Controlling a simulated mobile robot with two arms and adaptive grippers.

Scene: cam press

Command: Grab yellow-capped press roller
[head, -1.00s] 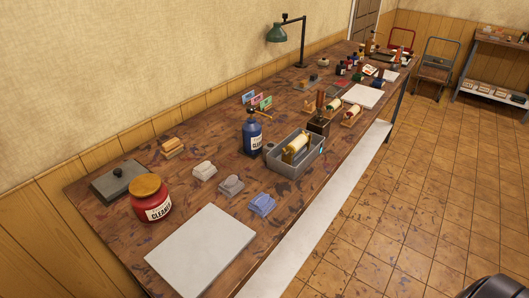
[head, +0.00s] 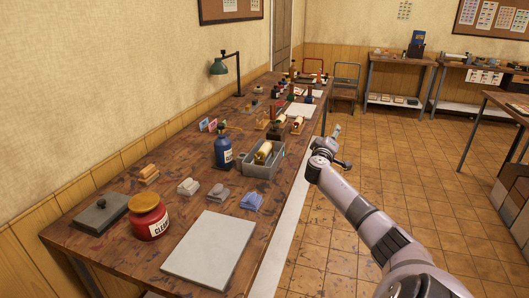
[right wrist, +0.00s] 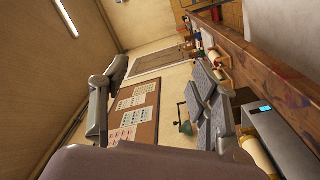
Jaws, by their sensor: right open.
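A cream press roller with yellow end caps (head: 263,152) lies in a grey tray (head: 272,165) near the front edge of the long wooden workbench. It also shows at the lower right of the right wrist view (right wrist: 256,154), partly cut off, beside the tray wall (right wrist: 285,145). My right gripper (head: 337,131) is beyond the bench's front edge, to the right of the tray and apart from it. In the right wrist view, its fingers (right wrist: 158,66) are spread with nothing between them. My left gripper is not in view.
A blue bottle (head: 223,151) stands left of the tray. A red cleaner jar (head: 149,217), folded cloths (head: 217,191) and a pale slab (head: 209,249) are nearer. More rollers (head: 298,122) and a green lamp (head: 220,67) are farther back. The floor right of the bench is clear.

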